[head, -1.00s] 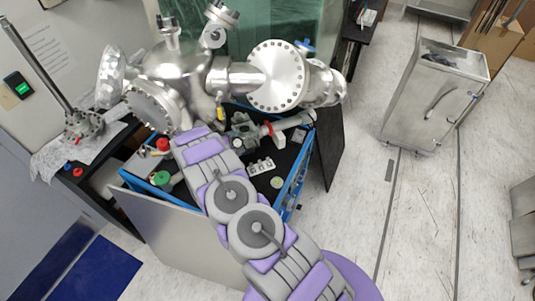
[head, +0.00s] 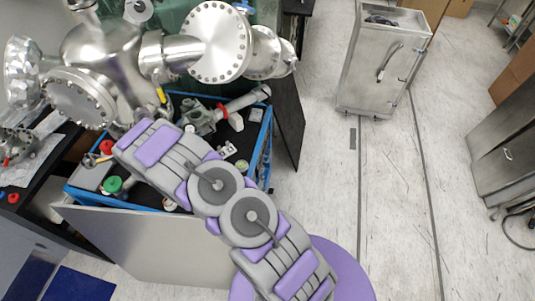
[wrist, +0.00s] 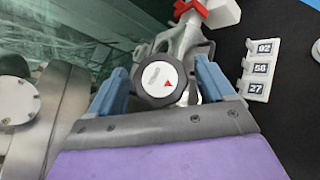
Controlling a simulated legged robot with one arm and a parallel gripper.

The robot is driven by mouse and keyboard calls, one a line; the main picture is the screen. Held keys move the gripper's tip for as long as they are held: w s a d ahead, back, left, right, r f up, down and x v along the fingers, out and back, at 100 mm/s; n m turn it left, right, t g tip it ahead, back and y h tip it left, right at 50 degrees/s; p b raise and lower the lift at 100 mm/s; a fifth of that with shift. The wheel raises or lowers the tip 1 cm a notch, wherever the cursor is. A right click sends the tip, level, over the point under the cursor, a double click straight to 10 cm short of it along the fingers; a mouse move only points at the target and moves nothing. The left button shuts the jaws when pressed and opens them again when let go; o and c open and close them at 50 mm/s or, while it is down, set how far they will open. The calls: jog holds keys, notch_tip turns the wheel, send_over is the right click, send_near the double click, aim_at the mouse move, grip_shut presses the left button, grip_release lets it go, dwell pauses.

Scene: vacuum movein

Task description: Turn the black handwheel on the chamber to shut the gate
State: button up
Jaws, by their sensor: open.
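The black handwheel (wrist: 160,80) shows in the wrist view as a dark round knob with a pale centre and a small red triangle. My gripper (wrist: 160,70) is open, with one blue finger on each side of the handwheel. I cannot tell whether either finger touches it. In the head view my arm hides the gripper and the handwheel. The steel chamber (head: 98,52) with its round bolted flanges stands at the upper left of the head view. A grey valve body (head: 198,117) shows just beyond my arm.
A blue-edged cart (head: 267,150) holds the parts beneath the chamber. A white plate numbered 92, 56 and 27 (wrist: 257,70) lies right of the handwheel. A red clamp (wrist: 190,9) is beyond it. A steel cabinet (head: 378,65) stands at the back right; the floor between is clear.

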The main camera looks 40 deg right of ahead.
jog(key=b, duration=0.1)
jog(key=n+b, duration=0.1)
jog(key=b, duration=0.1)
jog(key=shift+d+f+t, duration=0.1)
jog(key=shift+f+t, duration=0.15)
jog(key=shift+t, duration=0.15)
jog(key=n+b, duration=0.1)
jog(key=b, duration=0.2)
jog(key=shift+t, duration=0.4)
jog(key=n+t+b, duration=0.1)
jog(key=n+b, duration=0.1)
jog(key=b, duration=0.3)
jog(key=shift+y, duration=0.4)
